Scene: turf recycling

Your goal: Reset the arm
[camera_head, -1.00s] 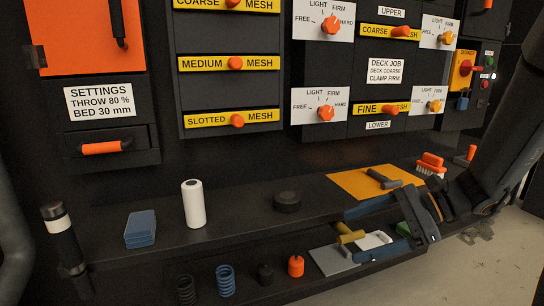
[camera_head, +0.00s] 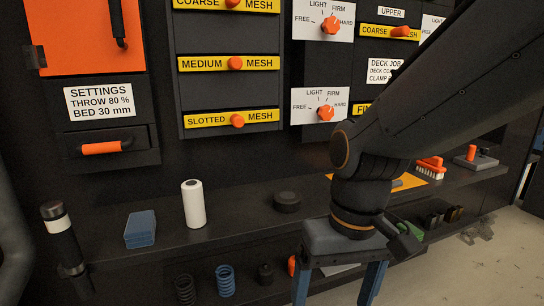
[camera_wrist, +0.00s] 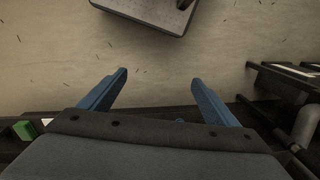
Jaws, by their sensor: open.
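My gripper (camera_head: 337,284) hangs at the lower middle of the head view, in front of the shelves, with its two blue fingers pointing down. In the wrist view my gripper (camera_wrist: 158,85) has its blue fingers wide apart, with nothing between them. The pale floor shows beyond the fingertips. My arm crosses the right half of the head view and hides part of the panel and shelves.
The upper shelf holds a blue block (camera_head: 140,229), a white roll (camera_head: 193,204), a black puck (camera_head: 287,201) and an orange brush (camera_head: 431,167). Springs (camera_head: 225,280) stand on the lower shelf. The machine has an orange drawer handle (camera_head: 101,148). Open floor (camera_head: 480,262) lies at right.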

